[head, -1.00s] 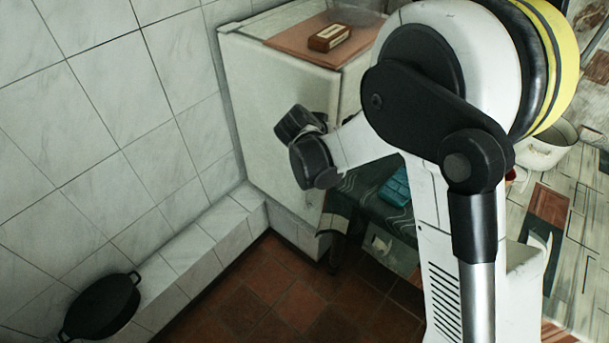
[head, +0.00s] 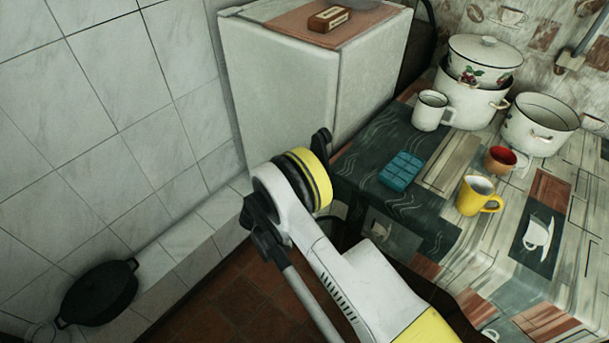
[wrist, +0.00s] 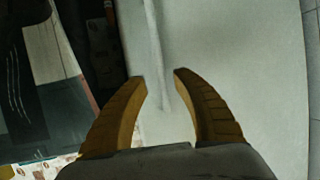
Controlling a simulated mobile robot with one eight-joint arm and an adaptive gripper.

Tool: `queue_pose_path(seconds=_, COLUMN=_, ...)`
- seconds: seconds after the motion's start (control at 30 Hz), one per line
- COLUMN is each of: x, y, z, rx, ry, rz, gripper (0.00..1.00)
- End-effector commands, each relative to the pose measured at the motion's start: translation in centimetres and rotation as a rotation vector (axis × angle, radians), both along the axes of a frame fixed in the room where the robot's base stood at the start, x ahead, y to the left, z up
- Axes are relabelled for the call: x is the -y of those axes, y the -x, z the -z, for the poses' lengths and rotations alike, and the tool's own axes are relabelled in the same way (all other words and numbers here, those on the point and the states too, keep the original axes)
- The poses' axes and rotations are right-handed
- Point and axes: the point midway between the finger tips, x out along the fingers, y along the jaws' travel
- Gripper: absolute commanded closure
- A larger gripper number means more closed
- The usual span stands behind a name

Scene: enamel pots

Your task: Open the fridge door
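The white fridge (head: 280,95) stands against the tiled wall in the head view, and its door looks shut. In the wrist view the pale door surface (wrist: 245,70) fills the middle and right. A narrow upright grey bar, which looks like the door handle (wrist: 153,45), runs down from the top edge. My gripper (wrist: 160,76) is open, with its two brown-yellow fingers apart on either side of the bar's lower part. I cannot tell whether either finger touches it. In the head view my arm hides the lower fridge, and the fingers are not visible.
A brown box (head: 329,19) lies on the fridge. A black pan (head: 98,293) is at the lower left.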

Motion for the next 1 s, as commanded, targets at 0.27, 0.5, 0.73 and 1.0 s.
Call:
queue_pose_path(seconds=0.27, x=2.1, y=-4.2, z=2.2, rx=-0.001, ry=0.0, rz=0.001, gripper=0.66)
queue_pose_path(seconds=0.5, x=2.7, y=-5.4, z=2.6, rx=-0.002, ry=0.0, rz=-0.002, gripper=0.66)
queue_pose_path(seconds=0.73, x=2.7, y=-5.5, z=2.5, rx=-0.002, ry=0.0, rz=-0.002, gripper=0.67)
queue_pose_path(seconds=1.0, x=2.7, y=-5.4, z=2.5, rx=-0.002, ry=0.0, rz=-0.002, gripper=1.0)
